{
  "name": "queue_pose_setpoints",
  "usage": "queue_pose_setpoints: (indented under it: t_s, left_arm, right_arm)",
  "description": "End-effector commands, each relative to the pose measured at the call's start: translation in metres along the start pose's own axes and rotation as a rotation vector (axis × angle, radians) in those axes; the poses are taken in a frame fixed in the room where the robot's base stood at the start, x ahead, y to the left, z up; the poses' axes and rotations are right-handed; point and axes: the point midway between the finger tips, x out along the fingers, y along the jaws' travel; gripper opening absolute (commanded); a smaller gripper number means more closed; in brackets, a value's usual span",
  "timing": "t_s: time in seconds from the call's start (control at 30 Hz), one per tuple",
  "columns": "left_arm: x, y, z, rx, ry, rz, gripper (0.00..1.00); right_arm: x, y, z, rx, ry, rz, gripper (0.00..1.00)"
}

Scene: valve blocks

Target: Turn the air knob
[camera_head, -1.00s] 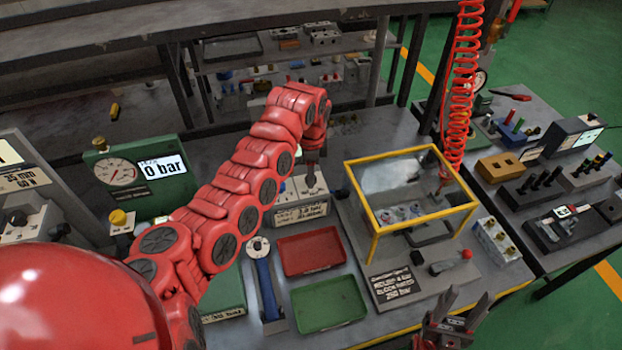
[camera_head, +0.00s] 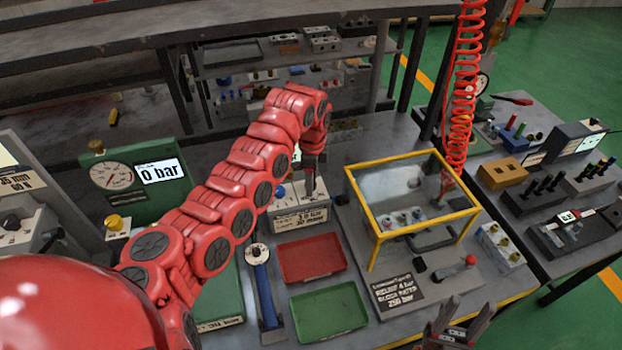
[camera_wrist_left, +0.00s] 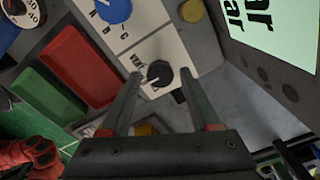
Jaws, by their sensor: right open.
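A black knob (camera_wrist_left: 160,73) sits on a white-topped block (camera_wrist_left: 155,55) in the left wrist view; its lettering is too small to read surely. My left gripper (camera_wrist_left: 160,77) is open, its two fingers apart on either side of the knob in that view. Whether they touch it I cannot tell. My right gripper (camera_head: 460,325) is open and empty at the bottom right.
A blue selector knob (camera_wrist_left: 113,8) lies beside the black knob. A gauge panel (camera_head: 130,175) reading 0 bar stands left. Red (camera_head: 312,257) and green (camera_head: 329,312) trays lie in front. A yellow-framed clear guard (camera_head: 412,195) stands close on the right, below a red coiled hose (camera_head: 463,95).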

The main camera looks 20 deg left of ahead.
Motion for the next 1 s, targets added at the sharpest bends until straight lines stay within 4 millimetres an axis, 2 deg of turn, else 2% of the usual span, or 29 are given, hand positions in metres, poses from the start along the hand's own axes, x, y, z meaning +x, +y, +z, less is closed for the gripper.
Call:
queue_pose_setpoints:
  t_s: [0.33, 0.47, 0.57, 0.7, 1.0]
  left_arm:
    - [-0.001, -0.001, 0.001, -0.001, -0.001, -0.002, 0.71]
    - [-0.012, -0.003, 0.001, -0.002, -0.001, -0.008, 0.71]
    - [-0.031, -0.002, 0.0, 0.0, -0.003, -0.008, 0.71]
    - [-0.068, -0.002, 0.002, -0.001, -0.007, -0.006, 0.71]
    - [-0.121, -0.001, 0.001, -0.001, -0.006, -0.005, 0.71]
  right_arm:
    - [-0.001, 0.0, 0.0, 0.0, 0.0, 0.0, 0.5]
    - [-0.005, 0.0, 0.001, 0.0, 0.0, 0.0, 0.5]
    - [-0.012, -0.001, 0.002, 0.0, 0.0, 0.0, 0.5]
    - [-0.015, -0.001, 0.003, 0.0, 0.0, 0.0, 0.5]
    - [-0.017, -0.001, 0.003, 0.0, 0.0, 0.0, 0.5]
